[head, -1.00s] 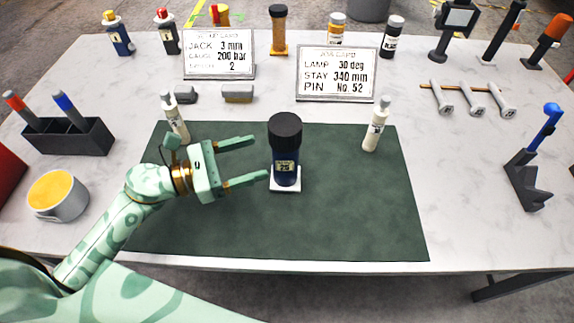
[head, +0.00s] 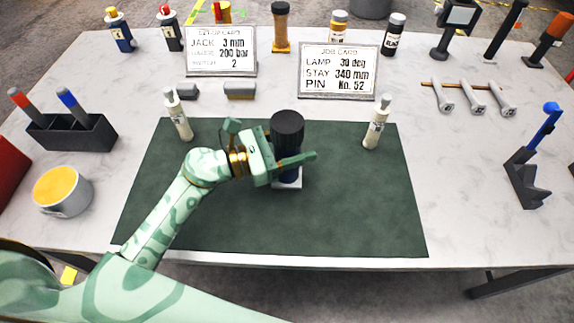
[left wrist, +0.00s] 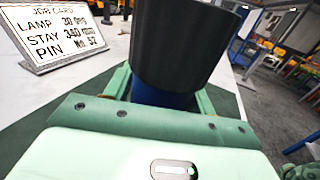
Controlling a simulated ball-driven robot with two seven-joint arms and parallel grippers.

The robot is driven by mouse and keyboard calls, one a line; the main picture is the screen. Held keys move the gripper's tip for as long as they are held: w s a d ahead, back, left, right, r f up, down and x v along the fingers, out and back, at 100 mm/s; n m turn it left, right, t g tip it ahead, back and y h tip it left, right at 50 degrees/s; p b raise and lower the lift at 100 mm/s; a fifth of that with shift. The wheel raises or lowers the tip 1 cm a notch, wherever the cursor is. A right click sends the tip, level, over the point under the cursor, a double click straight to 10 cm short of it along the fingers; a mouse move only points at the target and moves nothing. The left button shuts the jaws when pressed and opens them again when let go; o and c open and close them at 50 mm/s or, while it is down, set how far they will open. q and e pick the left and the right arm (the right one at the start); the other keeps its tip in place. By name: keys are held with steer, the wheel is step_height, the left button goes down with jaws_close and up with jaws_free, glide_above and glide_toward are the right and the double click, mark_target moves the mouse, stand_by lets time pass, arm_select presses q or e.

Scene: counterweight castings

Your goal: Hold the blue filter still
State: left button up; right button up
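The blue filter (head: 290,177) stands upright on a small white pad (head: 293,186) on the dark green mat (head: 340,220). It has a wide black cap (head: 287,128). My left gripper (head: 295,150) reaches in from the left with its fingers around the filter. The near finger crosses in front of the body; the far finger is mostly hidden behind the cap. In the left wrist view the black cap (left wrist: 185,45) and blue body (left wrist: 160,97) sit between the two fingers. I cannot tell whether the fingers press on it. My right gripper is not in view.
White bottles stand at the mat's back left (head: 178,115) and back right (head: 377,123). Two cards (head: 221,50) (head: 338,70) stand behind. A pen holder (head: 72,133) and a yellow-filled tub (head: 62,192) are at left. The mat's right side is clear.

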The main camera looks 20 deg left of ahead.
arm_select(q)
jaws_close()
steer(key=shift+r, duration=0.15)
